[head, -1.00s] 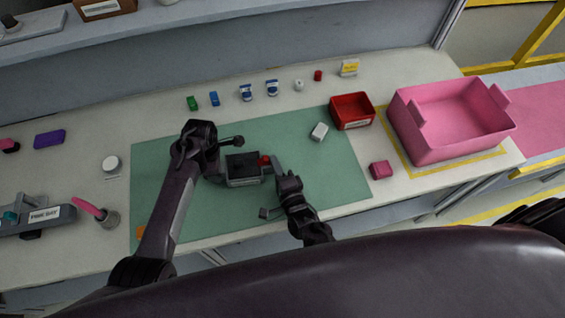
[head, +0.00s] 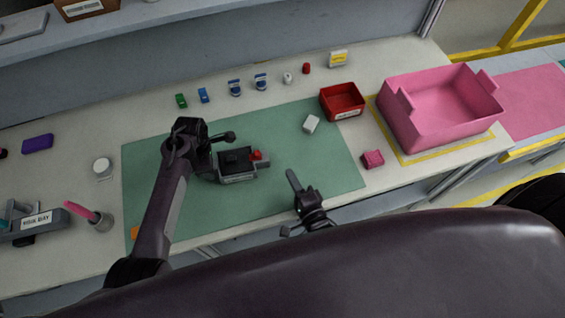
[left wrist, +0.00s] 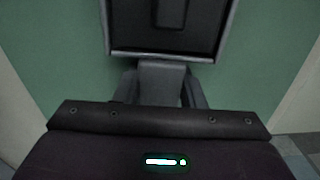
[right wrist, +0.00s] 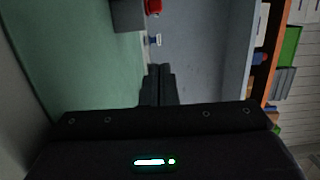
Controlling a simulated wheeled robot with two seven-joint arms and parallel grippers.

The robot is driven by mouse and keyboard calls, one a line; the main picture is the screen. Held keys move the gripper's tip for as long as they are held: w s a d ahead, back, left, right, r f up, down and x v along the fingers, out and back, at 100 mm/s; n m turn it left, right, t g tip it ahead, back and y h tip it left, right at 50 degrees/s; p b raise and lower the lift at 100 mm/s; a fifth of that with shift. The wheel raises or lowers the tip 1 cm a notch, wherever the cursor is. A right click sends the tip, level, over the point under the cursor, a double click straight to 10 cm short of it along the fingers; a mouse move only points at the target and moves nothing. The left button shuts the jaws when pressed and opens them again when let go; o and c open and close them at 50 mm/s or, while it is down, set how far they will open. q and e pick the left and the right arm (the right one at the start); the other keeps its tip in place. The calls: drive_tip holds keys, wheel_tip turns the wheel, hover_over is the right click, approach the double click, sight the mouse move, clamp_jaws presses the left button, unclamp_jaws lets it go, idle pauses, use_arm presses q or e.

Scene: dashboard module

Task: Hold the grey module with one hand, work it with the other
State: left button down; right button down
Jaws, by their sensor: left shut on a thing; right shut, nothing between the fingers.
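The grey module (head: 238,178) with a dark top and a red part (head: 256,155) at its right end is over the green mat (head: 330,165). My left gripper (head: 212,170) is shut on the module's left side. In the left wrist view the module (left wrist: 205,54) sits at the fingers (left wrist: 160,85). My right gripper (head: 293,180) is shut and empty, apart from the module to its right and nearer the mat's front edge. In the right wrist view its closed fingers (right wrist: 158,85) show below the module (right wrist: 128,15) and red part (right wrist: 153,6).
A red bin (head: 342,103) and a large pink crate (head: 435,135) stand at the right. A white block (head: 311,123) and a pink block (head: 372,159) lie near them. Several small items line the back. A grey tray (head: 30,228) and a cup (head: 101,220) are at the left.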

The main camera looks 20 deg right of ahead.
drive_tip(key=shift+s+d, duration=0.2)
drive_tip(key=shift+s, duration=0.85)
use_arm(q)
drive_tip(key=c, duration=0.9)
unclamp_jaws()
drive_tip(key=shift+w, duration=0.1)
drive_tip(key=shift+o, duration=0.2)
